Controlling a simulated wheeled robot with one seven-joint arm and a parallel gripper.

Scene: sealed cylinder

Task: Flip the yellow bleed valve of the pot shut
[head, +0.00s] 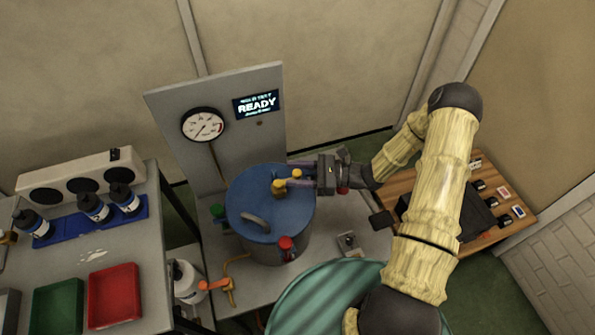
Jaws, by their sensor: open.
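The pot (244,195) has a blue lid and a grey body and stands on a grey bench. A yellow fitting (279,188), which looks like the bleed valve, sits on the lid towards the back right. A second yellow part (297,173) shows just right of it, between my fingers. My gripper (290,174) reaches in from the right over the lid, open, its fingers around the yellow parts. I cannot tell whether they touch or which way the valve lever points.
Behind stands a panel with a gauge (204,125) and a READY display (257,104). An orange valve (219,285) is at the front left.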

